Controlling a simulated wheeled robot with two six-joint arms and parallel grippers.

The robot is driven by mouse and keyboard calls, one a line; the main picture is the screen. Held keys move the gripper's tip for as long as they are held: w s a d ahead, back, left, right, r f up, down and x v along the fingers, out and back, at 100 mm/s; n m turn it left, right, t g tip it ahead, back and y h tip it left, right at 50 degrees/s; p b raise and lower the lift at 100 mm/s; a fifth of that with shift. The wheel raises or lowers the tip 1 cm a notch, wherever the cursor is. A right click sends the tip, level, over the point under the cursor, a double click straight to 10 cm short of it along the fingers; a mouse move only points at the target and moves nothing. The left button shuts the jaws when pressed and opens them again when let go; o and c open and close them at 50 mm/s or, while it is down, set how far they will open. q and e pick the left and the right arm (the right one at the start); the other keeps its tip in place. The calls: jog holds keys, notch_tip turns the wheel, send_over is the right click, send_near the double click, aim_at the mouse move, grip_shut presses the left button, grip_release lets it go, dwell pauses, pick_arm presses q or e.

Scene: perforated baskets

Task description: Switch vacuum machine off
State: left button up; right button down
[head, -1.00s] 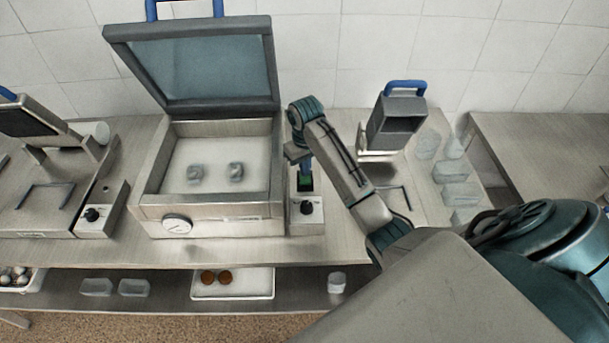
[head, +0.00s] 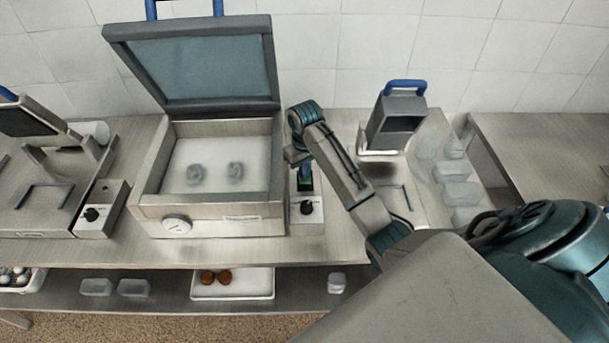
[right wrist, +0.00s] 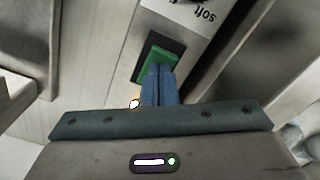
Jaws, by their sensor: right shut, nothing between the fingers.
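The vacuum machine (head: 258,213) stands on the steel table with its glass lid (head: 205,65) raised. Two small pale items lie in its chamber. Its control box on the right side carries a black knob (head: 307,208) and a green rocker switch (head: 307,186). The switch shows larger in the right wrist view (right wrist: 155,62). My right gripper (head: 304,172) is shut and empty, pointing down at the switch. Its blue fingertips (right wrist: 158,72) cover the lower part of the switch in the right wrist view; I cannot tell whether they touch it. My left gripper is not in view.
A second machine (head: 45,195) with its own knob box stands at the left. A grey device with a blue handle (head: 397,122) and several clear containers (head: 455,170) stand right of my arm. A lower shelf holds a white tray (head: 232,291).

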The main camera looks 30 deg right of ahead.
jog(key=shift+s+f, duration=0.1)
jog(key=shift+f, duration=0.5)
dwell(0.5)
